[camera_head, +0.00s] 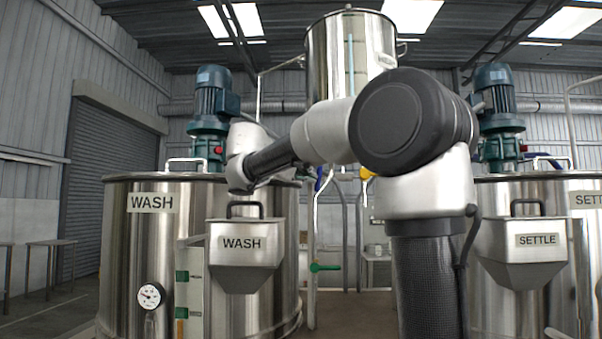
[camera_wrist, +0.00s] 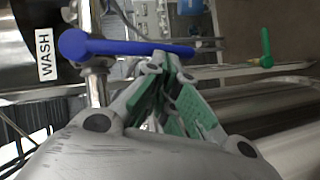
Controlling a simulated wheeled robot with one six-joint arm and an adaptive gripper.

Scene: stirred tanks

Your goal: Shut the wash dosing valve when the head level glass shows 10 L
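The steel head tank (camera_head: 322,60) stands high at the back centre. Its level glass (camera_head: 351,65) is a thin pale-blue vertical strip; I cannot read any figure on it. The blue lever of a valve (camera_wrist: 120,47) lies across the wrist view, beside a WASH label (camera_wrist: 44,55). A bit of blue also shows behind my arm in the head view. My gripper (camera_wrist: 172,62) has green finger pads, and its tips meet the lower edge of the lever near its free end. The tips are close together; I cannot tell whether the lever is between them.
The WASH tank (camera_head: 120,230) with its hopper (camera_head: 245,255) and dial gauge (camera_head: 151,296) stands left. A SETTLE hopper (camera_head: 525,265) and tank stand right. A green lever (camera_head: 325,267) sits low in the middle, also visible in the wrist view (camera_wrist: 266,48). A yellow lever (camera_head: 367,186) is behind my arm.

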